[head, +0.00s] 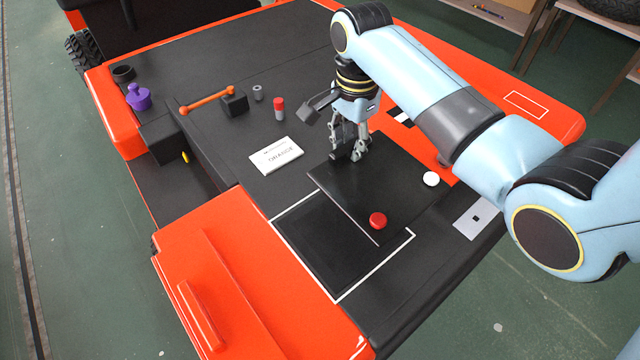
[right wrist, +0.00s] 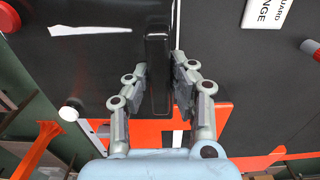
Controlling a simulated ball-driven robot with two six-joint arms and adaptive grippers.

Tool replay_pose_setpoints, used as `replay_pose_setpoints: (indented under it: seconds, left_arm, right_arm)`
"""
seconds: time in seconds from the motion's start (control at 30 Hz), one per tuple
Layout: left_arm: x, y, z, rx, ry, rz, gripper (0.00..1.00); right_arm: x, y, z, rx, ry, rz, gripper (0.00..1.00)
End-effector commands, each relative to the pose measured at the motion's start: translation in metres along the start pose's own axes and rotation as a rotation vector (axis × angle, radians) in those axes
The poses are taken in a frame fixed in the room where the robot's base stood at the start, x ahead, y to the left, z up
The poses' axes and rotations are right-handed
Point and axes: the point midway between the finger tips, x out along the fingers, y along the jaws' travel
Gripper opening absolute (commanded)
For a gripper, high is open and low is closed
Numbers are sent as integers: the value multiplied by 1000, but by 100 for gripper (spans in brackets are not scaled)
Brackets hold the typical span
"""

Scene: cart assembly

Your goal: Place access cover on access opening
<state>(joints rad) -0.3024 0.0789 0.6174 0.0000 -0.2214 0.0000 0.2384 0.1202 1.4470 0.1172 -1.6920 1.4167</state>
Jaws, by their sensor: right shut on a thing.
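The access cover (head: 340,188) is a flat black plate with a raised bar handle, which shows in the right wrist view (right wrist: 157,75). My right gripper (head: 349,157) is shut on that handle, its fingers on either side. The access opening (head: 325,248) is a dark rectangle with a white outline, at the lower left of the cover. The cover overlaps the outline's upper right part and hides some of it. I cannot tell whether the cover touches the deck. My left gripper is not in view.
A red knob (head: 377,220) and a white knob (head: 431,178) show at the cover's near edges. A white label (head: 276,155) lies left of the cover. A red-topped cylinder (head: 279,108), an orange bar (head: 207,100) and a purple knob (head: 138,97) stand farther back.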

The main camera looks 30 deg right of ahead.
Motion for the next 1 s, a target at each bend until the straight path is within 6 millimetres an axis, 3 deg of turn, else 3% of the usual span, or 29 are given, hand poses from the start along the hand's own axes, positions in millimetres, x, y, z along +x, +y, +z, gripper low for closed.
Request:
replay_pose_setpoints:
  seconds: [0.03,0.13,0.33,0.57,0.73,1.0]
  left_arm:
    - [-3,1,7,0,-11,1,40]
    - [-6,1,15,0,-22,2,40]
    - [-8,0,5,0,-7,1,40]
    - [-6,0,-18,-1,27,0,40]
    - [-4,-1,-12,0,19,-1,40]
    - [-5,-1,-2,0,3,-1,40]
  right_arm:
    - [6,-1,16,-2,-7,1,0]
    - [21,-3,40,-2,-6,1,0]
    - [41,-6,72,-1,-2,-1,0]
    - [63,-5,78,0,2,2,0]
    - [84,-6,78,0,1,-1,0]
    - [86,-6,78,0,1,-3,0]
